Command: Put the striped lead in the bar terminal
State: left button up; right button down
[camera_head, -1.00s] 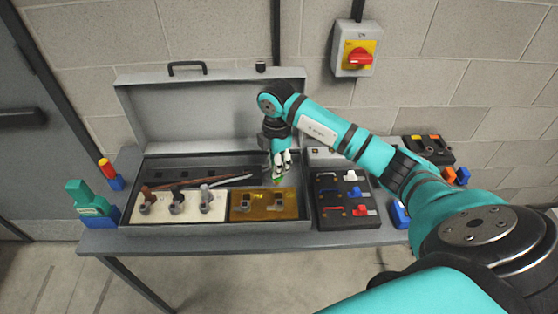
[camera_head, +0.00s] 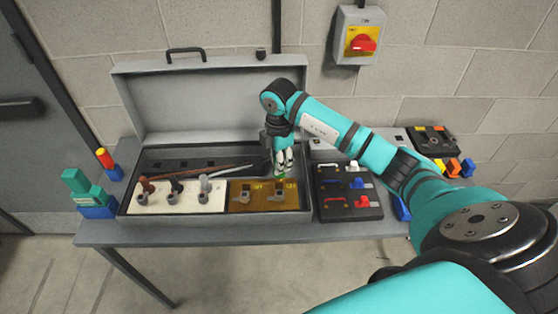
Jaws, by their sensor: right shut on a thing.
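My right gripper (camera_head: 283,163) is shut on the striped lead (camera_head: 280,177), of which only a small green-yellow piece shows below the fingertips. The gripper points down over the open grey case. The brass-coloured bar terminal plate (camera_head: 264,200) lies in the front of the case, with two small terminals on it. The held lead is just above and behind the right terminal (camera_head: 279,188); I cannot tell whether they touch. The rest of the lead is hidden by the gripper. My left gripper is not in view.
A cream terminal block (camera_head: 184,203) with brown, black and grey leads is left of the plate. A dark switch panel (camera_head: 345,193) stands right of the case. A red rotary switch (camera_head: 362,43) is on the wall. Coloured blocks (camera_head: 97,200) stand at the table's left end.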

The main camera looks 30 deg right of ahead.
jog(key=shift+f, duration=0.5)
jog(key=shift+f+b, duration=0.8)
jog(key=shift+f, duration=0.05)
jog(key=shift+f, duration=0.2)
jog(key=shift+f+b, duration=1.1)
jog(key=shift+f, duration=0.4)
jog(key=c, duration=1.1)
grip_release()
